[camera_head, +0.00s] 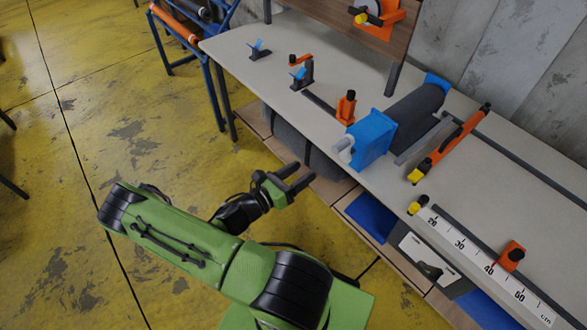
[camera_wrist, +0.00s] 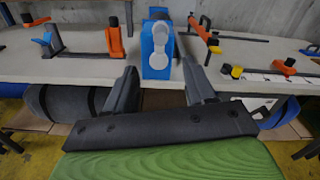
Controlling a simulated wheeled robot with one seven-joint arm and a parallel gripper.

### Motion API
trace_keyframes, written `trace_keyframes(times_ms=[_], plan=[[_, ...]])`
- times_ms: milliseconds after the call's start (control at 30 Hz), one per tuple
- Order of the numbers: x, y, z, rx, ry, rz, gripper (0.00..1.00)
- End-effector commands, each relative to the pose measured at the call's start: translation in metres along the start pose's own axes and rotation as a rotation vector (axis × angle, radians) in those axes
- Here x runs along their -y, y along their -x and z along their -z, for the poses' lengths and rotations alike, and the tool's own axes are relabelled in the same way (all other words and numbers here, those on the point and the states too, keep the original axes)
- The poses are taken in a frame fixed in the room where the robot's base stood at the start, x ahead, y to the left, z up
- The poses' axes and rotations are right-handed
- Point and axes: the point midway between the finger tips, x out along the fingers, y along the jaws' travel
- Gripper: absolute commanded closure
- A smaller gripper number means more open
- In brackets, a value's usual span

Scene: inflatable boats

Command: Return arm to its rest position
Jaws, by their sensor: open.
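My green arm reaches from the bottom of the head view toward the workbench. My gripper (camera_head: 298,178) is in front of the bench's near edge, apart from it, with its dark fingers spread and nothing between them. In the wrist view my gripper (camera_wrist: 165,90) also shows open and empty, with the bench edge beyond its fingers. The arm is bent and extended out over the yellow floor.
The workbench (camera_head: 260,75) carries a blue-ended dark roller (camera_head: 413,112), orange clamps (camera_head: 346,106) and a ruler strip (camera_head: 480,262). Dark rolls (camera_head: 300,140) lie beneath it. A blue rack (camera_head: 213,85) stands at the far left end.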

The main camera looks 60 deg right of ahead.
Motion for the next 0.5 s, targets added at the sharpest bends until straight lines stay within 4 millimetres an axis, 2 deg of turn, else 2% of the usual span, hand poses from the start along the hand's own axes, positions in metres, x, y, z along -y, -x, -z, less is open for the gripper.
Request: trace_keyframes(times_ms=[367, 500], plan=[[0.0, 0.0, 0.0, -0.003, -0.005, 0.001, 0.45], [0.001, 0.013, -0.003, -0.116, -0.162, 0.047, 0.45]])
